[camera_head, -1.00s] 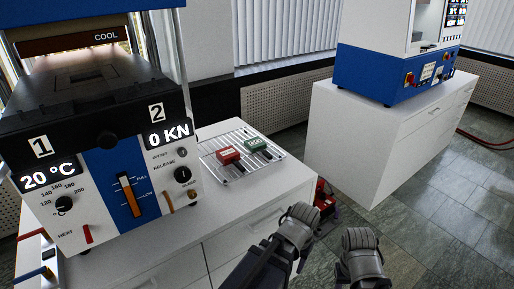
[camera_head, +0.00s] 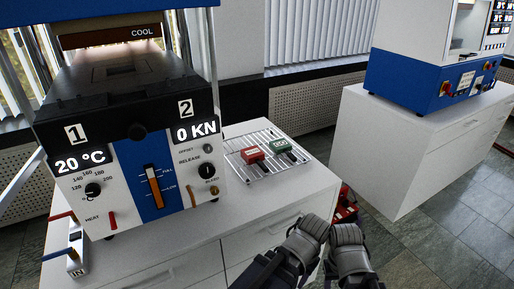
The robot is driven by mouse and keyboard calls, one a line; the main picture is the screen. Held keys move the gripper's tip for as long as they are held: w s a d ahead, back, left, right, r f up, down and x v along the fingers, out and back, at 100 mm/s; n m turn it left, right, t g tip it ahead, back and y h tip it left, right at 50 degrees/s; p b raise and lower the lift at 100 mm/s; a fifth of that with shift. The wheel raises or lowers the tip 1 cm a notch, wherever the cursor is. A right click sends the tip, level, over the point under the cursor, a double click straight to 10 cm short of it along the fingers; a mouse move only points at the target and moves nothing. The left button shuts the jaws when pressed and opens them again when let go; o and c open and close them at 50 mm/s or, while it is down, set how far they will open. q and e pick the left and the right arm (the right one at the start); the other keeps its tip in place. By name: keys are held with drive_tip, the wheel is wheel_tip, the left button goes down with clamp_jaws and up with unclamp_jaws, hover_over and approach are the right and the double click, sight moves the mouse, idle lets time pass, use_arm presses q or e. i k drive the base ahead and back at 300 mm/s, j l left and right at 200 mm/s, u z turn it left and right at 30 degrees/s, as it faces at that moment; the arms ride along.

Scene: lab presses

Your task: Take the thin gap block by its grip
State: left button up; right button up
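A red block (camera_head: 252,151) and a green block (camera_head: 281,146) lie side by side on a wire rack (camera_head: 240,165) on the white cabinet, right of the press. Each has a white label and a dark grip pointing toward the lower right. The labels are too small to read, so I cannot tell which block is the thin one. My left gripper (camera_head: 311,228) and my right gripper (camera_head: 347,233) are close together at the lower middle, in front of the cabinet and apart from both blocks. Their fingertips are not clear enough to show open or shut.
The press (camera_head: 140,150) with its knobs and levers stands left of the rack, its display reading 20 °C and 0 KN. A blue and white machine (camera_head: 425,80) stands on another white cabinet (camera_head: 385,140) at right. A red object (camera_head: 345,205) is low behind my grippers. Floor is open at right.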

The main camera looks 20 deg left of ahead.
sight(281, 146)
drive_tip(key=i+l+u, duration=0.15)
drive_tip(key=u, duration=0.25)
drive_tip(key=i+l+u, duration=0.1)
drive_tip(key=l+u, duration=0.25)
drive_tip(key=i+l+u, duration=0.1)
drive_tip(key=l, duration=0.3)
drive_tip(key=i+l+u, duration=0.1)
drive_tip(key=l, duration=0.25)
drive_tip(key=i+l, duration=0.1)
drive_tip(key=l, duration=0.3)
drive_tip(key=i+l+u, duration=0.15)
drive_tip(key=l, duration=0.25)
drive_tip(key=k, duration=0.05)
